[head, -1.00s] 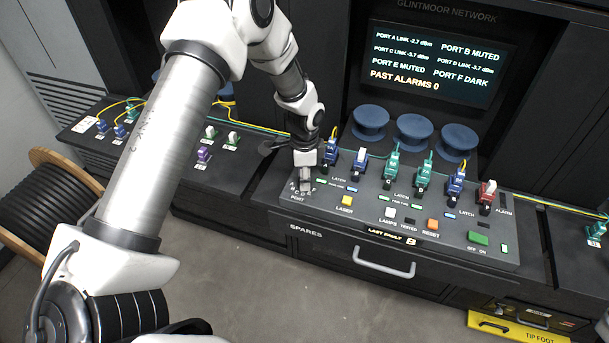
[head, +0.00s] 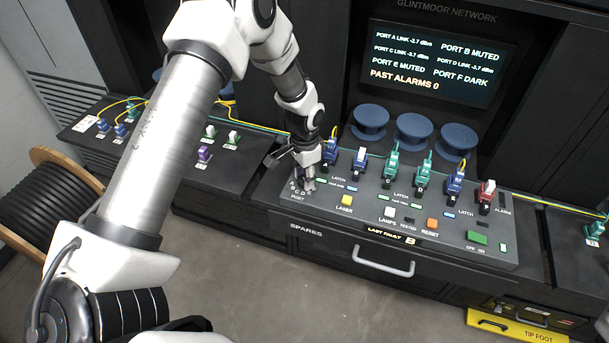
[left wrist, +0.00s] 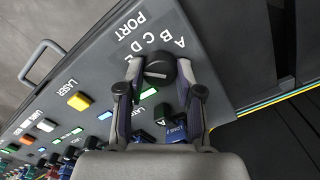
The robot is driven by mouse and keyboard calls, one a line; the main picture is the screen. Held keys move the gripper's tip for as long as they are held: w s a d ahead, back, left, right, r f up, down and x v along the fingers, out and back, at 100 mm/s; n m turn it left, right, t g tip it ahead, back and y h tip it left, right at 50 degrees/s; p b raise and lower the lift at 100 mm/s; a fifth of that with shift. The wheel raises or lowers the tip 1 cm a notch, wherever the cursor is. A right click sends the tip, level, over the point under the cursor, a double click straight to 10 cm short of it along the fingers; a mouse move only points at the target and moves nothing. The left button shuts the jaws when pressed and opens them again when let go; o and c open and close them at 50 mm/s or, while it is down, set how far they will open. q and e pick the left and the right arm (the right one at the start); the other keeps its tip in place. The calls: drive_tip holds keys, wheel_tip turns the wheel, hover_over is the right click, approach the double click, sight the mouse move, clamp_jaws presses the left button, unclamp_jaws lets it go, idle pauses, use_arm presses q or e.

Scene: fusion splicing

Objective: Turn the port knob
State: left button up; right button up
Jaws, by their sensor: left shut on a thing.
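The port knob (left wrist: 160,68) is a dark round knob on the grey panel, with the letters A, B, C, D and the word PORT printed beside it in the left wrist view. My left gripper (left wrist: 160,72) has one finger on each side of the knob and is shut on it. In the head view my left gripper (head: 304,184) points down at the panel's left end and largely hides the knob. I cannot tell the knob's pointer direction. My right gripper is not in view.
The panel (head: 320,203) carries a yellow LASER button (head: 347,201), a white LAMPS button (head: 390,212), an orange RESET button (head: 432,224) and a green switch (head: 477,238). Several coloured connectors stand behind them. A screen (head: 432,64) reads PORT B MUTED.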

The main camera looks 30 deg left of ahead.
use_arm(q)
drive_tip(key=shift+s+f, duration=0.2)
drive_tip(key=shift+s, duration=0.05)
drive_tip(key=o, duration=1.2)
drive_tip(key=shift+c, duration=0.2)
drive_tip(key=shift+w+r, duration=0.1)
drive_tip(key=shift+r, duration=0.15)
wheel_tip(320, 180, up, 12)
drive_tip(key=shift+f, duration=0.2)
drive_tip(key=shift+w, duration=0.1)
